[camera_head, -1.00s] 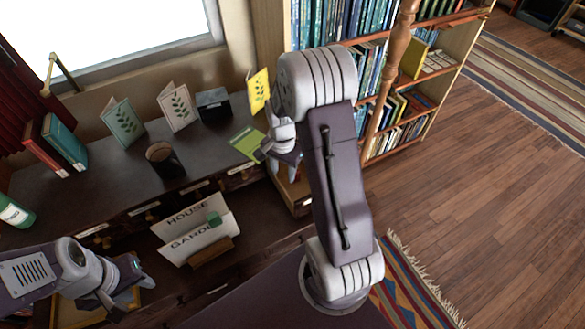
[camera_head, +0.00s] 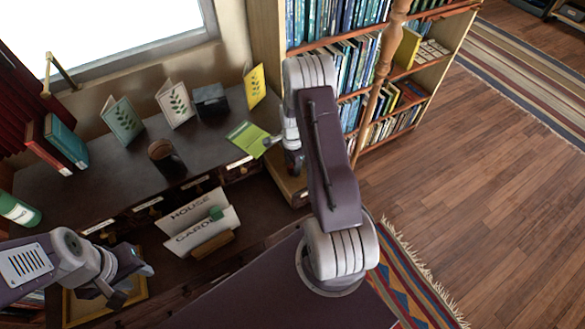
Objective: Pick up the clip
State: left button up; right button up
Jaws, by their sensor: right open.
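A small green piece (camera_head: 216,213), which looks like the clip, sits on the cards (camera_head: 190,228) lettered HOUSE and, partly hidden, a second word. The cards lean in a wooden holder (camera_head: 213,246) below the desk's front edge. My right gripper (camera_head: 282,150) is at the desk's right end, beside an open green booklet (camera_head: 247,139), up and right of the clip and apart from it. It is open, and my arm hides part of it. My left gripper (camera_head: 134,286) is at the lower left, left of and below the cards. Its fingers are spread and empty.
On the desk (camera_head: 108,187) stand a dark cup (camera_head: 165,157), upright leaf-print cards (camera_head: 123,120), a dark box (camera_head: 211,101) and books (camera_head: 65,142). A green bottle (camera_head: 18,210) is at the left. A bookcase (camera_head: 435,85) stands behind my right arm.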

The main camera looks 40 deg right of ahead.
notch_tip(320, 180, down, 2)
jog(key=shift+w+f, duration=0.1)
jog(key=shift+w, duration=0.05)
grip_shut()
